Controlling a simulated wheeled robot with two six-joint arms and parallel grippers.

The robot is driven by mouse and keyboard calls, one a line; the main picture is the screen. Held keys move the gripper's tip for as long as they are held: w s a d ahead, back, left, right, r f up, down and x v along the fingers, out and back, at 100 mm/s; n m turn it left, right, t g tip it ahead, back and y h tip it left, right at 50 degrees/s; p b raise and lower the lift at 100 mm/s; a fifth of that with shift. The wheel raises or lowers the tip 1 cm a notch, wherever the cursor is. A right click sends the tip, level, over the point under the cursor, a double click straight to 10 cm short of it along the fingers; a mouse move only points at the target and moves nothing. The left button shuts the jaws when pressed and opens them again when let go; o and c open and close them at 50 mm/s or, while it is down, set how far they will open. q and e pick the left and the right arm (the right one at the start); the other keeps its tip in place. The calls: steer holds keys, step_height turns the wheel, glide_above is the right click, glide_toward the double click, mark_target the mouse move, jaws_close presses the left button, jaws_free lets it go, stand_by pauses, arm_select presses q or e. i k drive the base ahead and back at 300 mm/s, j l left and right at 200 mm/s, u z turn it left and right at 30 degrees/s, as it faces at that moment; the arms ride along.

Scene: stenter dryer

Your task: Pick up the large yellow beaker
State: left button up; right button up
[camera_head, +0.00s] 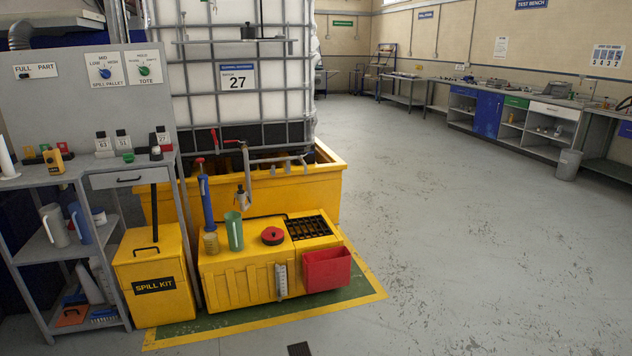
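No beaker that is clearly large and yellow stands out. A small yellowish cup-like vessel (211,243) stands on the yellow spill pallet (240,277), below the blue-bodied hand pump (206,200). A taller green jug (235,231) stands just right of it. A grey jug (55,225) and a blue jug (79,222) stand on the middle shelf of the left rack. Neither of my grippers is in view.
A yellow spill kit bin (153,277) with an upright black handle stands between rack and pallet. A red box (327,269) hangs on the pallet's front. A caged white tank (237,75) stands behind. Grey floor (450,240) is open to the right.

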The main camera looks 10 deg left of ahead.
mark_target(211, 243)
steer(key=i, duration=1.85)
